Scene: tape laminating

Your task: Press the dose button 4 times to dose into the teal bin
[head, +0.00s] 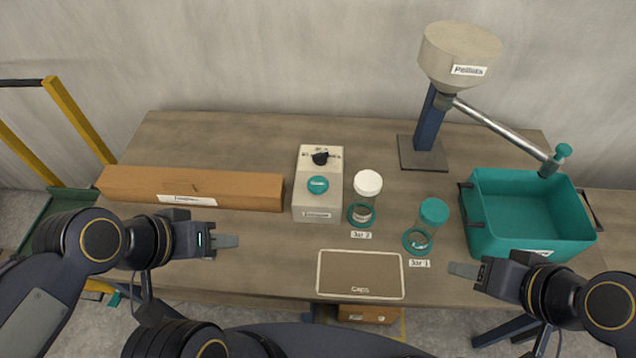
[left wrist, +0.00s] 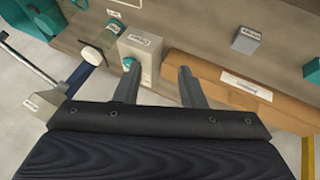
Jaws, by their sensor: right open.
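The dose box (head: 303,196) is a pale box with a black knob (head: 320,158) and a round teal button (head: 317,184) on top. The button also shows in the left wrist view (left wrist: 127,63). The teal bin (head: 477,235) stands at the right of the table, under the end of the hopper's metal tube. I cannot make out its contents. My left gripper (head: 226,242) is to the left of and nearer than the dose box, its fingers apart and empty in the left wrist view. My right gripper (head: 462,269) is open and empty, left of the bin's near corner.
A pellet hopper (head: 457,55) stands behind on a blue post. Two jars, white-lidded (head: 368,183) and teal-lidded (head: 433,211), stand between dose box and bin. A long cardboard box (head: 235,190) lies left of the dose box.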

